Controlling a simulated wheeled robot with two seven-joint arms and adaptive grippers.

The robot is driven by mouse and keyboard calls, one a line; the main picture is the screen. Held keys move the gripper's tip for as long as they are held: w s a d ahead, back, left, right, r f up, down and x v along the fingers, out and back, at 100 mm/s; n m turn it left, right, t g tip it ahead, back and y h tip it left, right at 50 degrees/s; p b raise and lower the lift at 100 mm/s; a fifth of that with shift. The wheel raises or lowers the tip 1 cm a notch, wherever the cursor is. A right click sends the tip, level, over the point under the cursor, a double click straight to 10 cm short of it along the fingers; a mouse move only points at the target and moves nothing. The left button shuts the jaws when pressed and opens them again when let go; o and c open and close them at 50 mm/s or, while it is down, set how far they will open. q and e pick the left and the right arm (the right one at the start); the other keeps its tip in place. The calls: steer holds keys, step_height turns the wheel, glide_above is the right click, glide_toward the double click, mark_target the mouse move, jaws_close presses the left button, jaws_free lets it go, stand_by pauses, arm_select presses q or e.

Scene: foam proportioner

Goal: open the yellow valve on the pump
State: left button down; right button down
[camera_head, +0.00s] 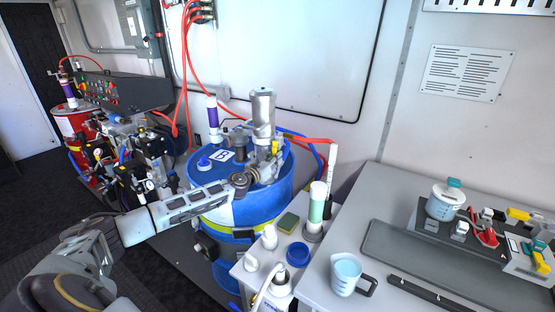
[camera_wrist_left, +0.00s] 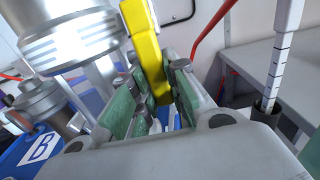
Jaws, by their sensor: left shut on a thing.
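The yellow valve (camera_head: 276,147) is a small yellow lever on the silver pump (camera_head: 263,112), which stands on top of the blue drum marked B (camera_head: 212,172). My left arm reaches in from the left over the drum, and my left gripper (camera_head: 262,170) is at the pump beside the valve. In the left wrist view the yellow lever (camera_wrist_left: 146,45) stands upright, slightly tilted, between the green-padded fingers (camera_wrist_left: 160,98), which are shut on its lower part. The pump's metal body (camera_wrist_left: 75,35) is close on the left. My right gripper is not in view.
A small table right of the drum holds bottles, a green sponge (camera_head: 288,222) and a blue lid (camera_head: 298,254). A grey bench (camera_head: 380,215) with a measuring jug (camera_head: 346,274) is further right. Red hoses (camera_head: 184,70) hang behind. A red drum (camera_head: 72,122) stands at left.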

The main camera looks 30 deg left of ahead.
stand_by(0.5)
arm_select(q)
steer(key=c, duration=1.7)
jaws_free()
steer(key=shift+o, duration=0.2)
steer(key=shift+s+a+f, duration=0.1)
steer(key=shift+s, duration=0.15)
steer(key=s, duration=1.1)
steer(key=shift+s+a, duration=0.2)
steer(key=shift+s, duration=0.15)
